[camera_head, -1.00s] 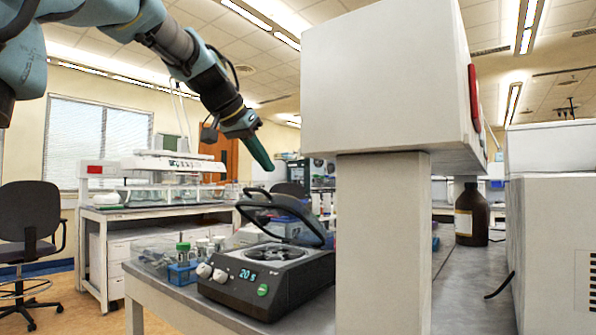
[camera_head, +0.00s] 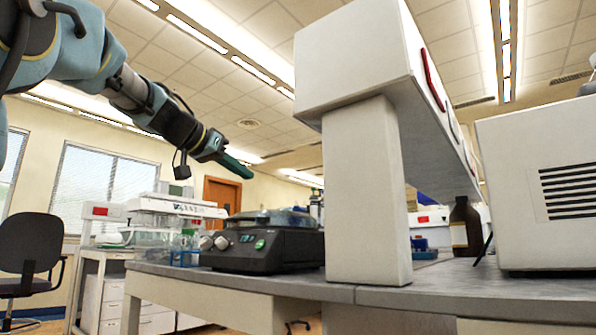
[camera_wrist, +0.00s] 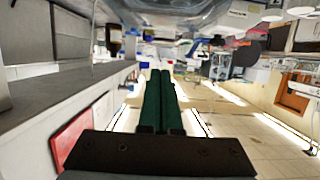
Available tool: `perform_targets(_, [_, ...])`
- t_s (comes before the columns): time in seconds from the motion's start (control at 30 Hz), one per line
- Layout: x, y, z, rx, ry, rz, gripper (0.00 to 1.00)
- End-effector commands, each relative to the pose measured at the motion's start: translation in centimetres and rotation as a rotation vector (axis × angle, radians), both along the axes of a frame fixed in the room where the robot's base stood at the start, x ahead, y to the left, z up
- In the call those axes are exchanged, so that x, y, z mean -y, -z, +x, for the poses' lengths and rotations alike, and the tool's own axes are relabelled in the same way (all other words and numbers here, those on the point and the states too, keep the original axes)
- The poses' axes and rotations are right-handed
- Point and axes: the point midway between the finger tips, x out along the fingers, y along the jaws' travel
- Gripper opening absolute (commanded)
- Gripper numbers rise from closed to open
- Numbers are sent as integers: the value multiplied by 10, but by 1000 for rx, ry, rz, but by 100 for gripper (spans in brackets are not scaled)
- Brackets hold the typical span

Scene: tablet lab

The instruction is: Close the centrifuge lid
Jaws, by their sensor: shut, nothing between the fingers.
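The dark grey centrifuge (camera_head: 262,250) stands on the bench in the head view, with knobs and a green button on its front. Its lid (camera_head: 272,217) lies low and nearly flat over the top; from this low angle I cannot tell whether it is fully seated. The rotor inside is hidden. My gripper (camera_head: 238,166) is above the centrifuge, to the left of its middle, apart from the lid, with its green fingers together and empty. The fingers also show in the wrist view (camera_wrist: 159,100), with nothing between them.
A white shelf post (camera_head: 365,195) stands close to the right of the centrifuge, under a large white overhang (camera_head: 365,50). A brown bottle (camera_head: 465,230) and a white vented device (camera_head: 535,190) are farther right. Clear containers (camera_head: 160,245) stand left of the centrifuge.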

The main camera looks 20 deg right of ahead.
Motion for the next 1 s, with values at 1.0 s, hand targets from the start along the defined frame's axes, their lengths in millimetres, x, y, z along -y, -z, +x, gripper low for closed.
perform_targets(1.0, [-25,96,-8,85,1,-155,0])
